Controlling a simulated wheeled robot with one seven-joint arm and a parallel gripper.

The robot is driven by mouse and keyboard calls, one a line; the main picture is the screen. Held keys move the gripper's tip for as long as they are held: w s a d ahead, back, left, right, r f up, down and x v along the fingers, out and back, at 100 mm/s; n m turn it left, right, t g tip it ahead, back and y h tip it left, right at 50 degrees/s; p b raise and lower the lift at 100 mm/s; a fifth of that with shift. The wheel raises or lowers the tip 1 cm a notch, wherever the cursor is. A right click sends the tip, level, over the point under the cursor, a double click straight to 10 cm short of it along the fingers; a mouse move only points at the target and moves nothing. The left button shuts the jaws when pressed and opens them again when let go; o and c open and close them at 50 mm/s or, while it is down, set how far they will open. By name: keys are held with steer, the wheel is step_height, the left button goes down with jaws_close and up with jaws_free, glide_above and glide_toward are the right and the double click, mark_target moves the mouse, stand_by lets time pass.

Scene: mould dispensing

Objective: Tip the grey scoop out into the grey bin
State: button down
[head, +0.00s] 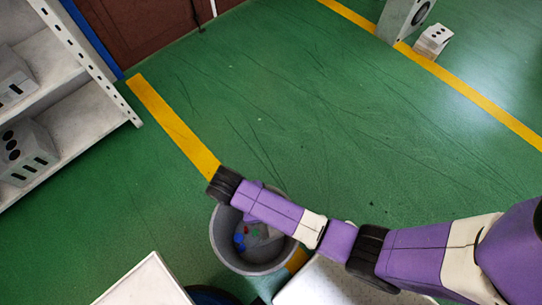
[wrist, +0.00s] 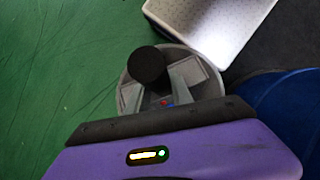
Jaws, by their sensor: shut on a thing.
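The grey bin (head: 219,247) stands on the green floor below my arm in the head view, with small blue, red and green pieces inside it. In the wrist view the bin (wrist: 185,52) lies beyond my fingers. My gripper (wrist: 160,95) is over the bin's opening and shut on the grey scoop. A dark round end, apparently the scoop's handle (wrist: 148,66), stands out between the fingers. The scoop's bowl is mostly hidden, so I cannot tell its tilt or whether anything is left in it. In the head view my arm covers the fingers.
A pale-topped surface (head: 145,284) stands at the bottom, near the bin. Another light surface (wrist: 215,22) lies close to the bin's rim in the wrist view, with a blue round object (wrist: 285,110) beside it. A white shelf (head: 45,95) is at the left.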

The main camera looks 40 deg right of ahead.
steer(key=shift+r+p, duration=1.55)
steer(key=shift+p, duration=0.1)
step_height(320, 180, down, 3)
steer(key=shift+f+b, duration=0.15)
steer(key=shift+b, duration=0.65)
step_height(320, 180, up, 3)
steer(key=p, duration=0.4)
steer(key=shift+r, duration=0.2)
step_height(320, 180, down, 4)
steer(key=shift+r+b, duration=0.25)
steer(key=shift+b, duration=0.65)
step_height(320, 180, up, 4)
steer(key=p, duration=0.4)
steer(key=shift+f, duration=0.25)
step_height(320, 180, down, 4)
steer(key=shift+r+b, duration=0.2)
steer(key=shift+b, duration=0.9)
steer(key=shift+r, duration=0.15)
